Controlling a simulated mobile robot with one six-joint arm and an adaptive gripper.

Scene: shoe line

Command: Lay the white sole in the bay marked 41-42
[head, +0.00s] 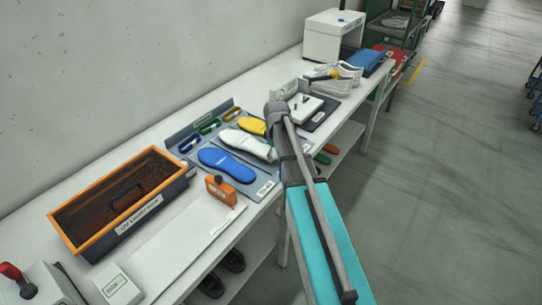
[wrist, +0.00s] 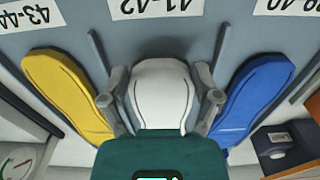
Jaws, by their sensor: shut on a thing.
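The white sole (wrist: 161,88) is between the fingers of my gripper (wrist: 160,82), which is shut on its sides. In the wrist view the sole is over the grey tray (wrist: 72,42), in line with the upside-down 41-42 label (wrist: 155,5) and between two thin dividers. I cannot tell whether it touches the tray. The yellow sole (wrist: 62,88) lies to its left by the 43-44 label (wrist: 25,14). The blue sole (wrist: 252,98) lies to its right by the 39-40 label (wrist: 272,5). In the head view my arm hides part of the white sole (head: 243,141).
An orange-rimmed box (head: 76,243) and an orange device (head: 220,191) stand left of the tray. Coloured loops (head: 208,126) line the tray's back.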

